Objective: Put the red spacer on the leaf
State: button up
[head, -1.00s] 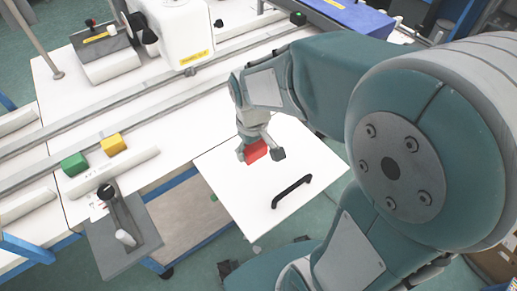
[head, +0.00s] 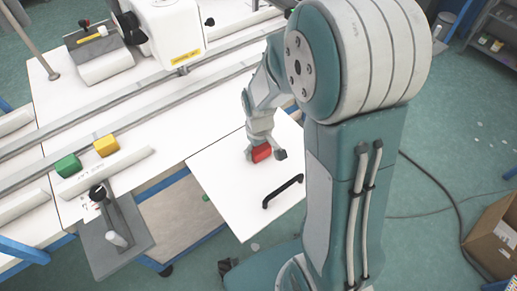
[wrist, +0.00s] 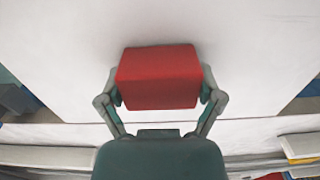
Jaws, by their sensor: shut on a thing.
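The red spacer (head: 261,153) is held between the two fingers of my gripper (head: 265,154), over the far part of the white leaf (head: 225,185). In the wrist view the red spacer (wrist: 158,77) fills the space between the fingertips, one on each side. The white leaf (wrist: 60,40) spreads behind it, with a faint shadow by the spacer. I cannot tell whether the spacer touches the leaf or is slightly above it. The leaf is a flat panel at the bench's front edge.
A black handle (head: 283,192) stands on the near part of the leaf. A green block (head: 68,165) and a yellow block (head: 106,145) sit on the bench to the left. A white machine head (head: 172,30) stands at the back. Much of the leaf is clear.

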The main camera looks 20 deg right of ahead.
jog(key=o, duration=0.8)
jog(key=shift+f, duration=0.1)
jog(key=shift+o, duration=0.7)
jog(key=shift+a, duration=0.7)
jog(key=shift+d+r, duration=0.2)
jog(key=shift+r, duration=0.05)
notch_tip(320, 180, up, 12)
jog(key=s+r+m+t, duration=0.1)
jog(key=s+r+t, duration=0.1)
jog(key=s+r, duration=0.3)
jog(key=s+r+m+t, duration=0.2)
jog(key=s+r+t, duration=0.1)
jog(key=s, duration=0.6)
jog(key=shift+s+r+m+t, duration=0.15)
jog(key=shift+r+m+t, duration=0.15)
jog(key=shift+r, duration=0.6)
